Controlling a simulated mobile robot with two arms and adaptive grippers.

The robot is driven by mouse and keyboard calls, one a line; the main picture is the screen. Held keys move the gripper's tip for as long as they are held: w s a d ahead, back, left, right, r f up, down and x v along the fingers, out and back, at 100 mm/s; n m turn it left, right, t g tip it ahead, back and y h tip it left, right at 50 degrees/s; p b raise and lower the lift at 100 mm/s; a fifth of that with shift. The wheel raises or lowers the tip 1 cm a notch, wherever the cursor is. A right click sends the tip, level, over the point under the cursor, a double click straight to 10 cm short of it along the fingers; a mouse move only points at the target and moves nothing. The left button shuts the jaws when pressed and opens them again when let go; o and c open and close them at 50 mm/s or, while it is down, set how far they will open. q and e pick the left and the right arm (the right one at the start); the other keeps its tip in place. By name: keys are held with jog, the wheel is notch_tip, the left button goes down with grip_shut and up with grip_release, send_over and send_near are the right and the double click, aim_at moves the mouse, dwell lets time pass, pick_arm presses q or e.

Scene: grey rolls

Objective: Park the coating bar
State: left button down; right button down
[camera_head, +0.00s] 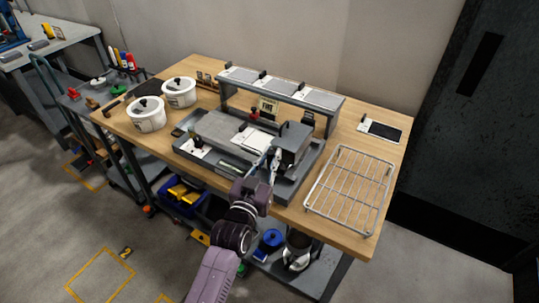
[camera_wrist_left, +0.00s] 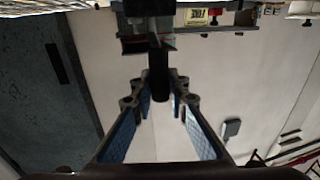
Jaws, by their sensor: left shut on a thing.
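A grey coating machine (camera_head: 217,131) with a flat bed stands in a grey tray (camera_head: 288,188) on the wooden table. A dark grey block (camera_head: 291,143) sits at its right end. My left gripper (camera_head: 272,162) is at the near left side of this block. In the left wrist view, my left gripper (camera_wrist_left: 161,92) is shut on a dark upright handle (camera_wrist_left: 160,70) that joins a dark body (camera_wrist_left: 147,22). I cannot tell for sure which part is the coating bar. A white sheet (camera_head: 250,139) lies on the bed beside the block. My right gripper is not in view.
A raised shelf (camera_head: 281,88) with several pale panels stands behind the machine. Two white pots (camera_head: 147,115) stand at left. A wire rack (camera_head: 350,190) lies at right, with a dark-screened device (camera_head: 381,130) behind it. Bare wood (camera_head: 345,133) lies between shelf and rack.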

pick_arm(q)
jog(key=c, duration=2.2)
grip_release()
jog(key=shift+s+d+f, duration=0.1)
jog(key=shift+s+d, duration=0.05)
jog(key=shift+d, duration=0.05)
jog(key=shift+c, duration=0.2)
jog(key=o, duration=0.4)
jog(key=shift+d, duration=0.1)
jog(key=shift+c, duration=0.2)
jog(key=shift+s+a, duration=0.2)
jog(key=v, duration=1.1)
jog(key=shift+s, duration=0.35)
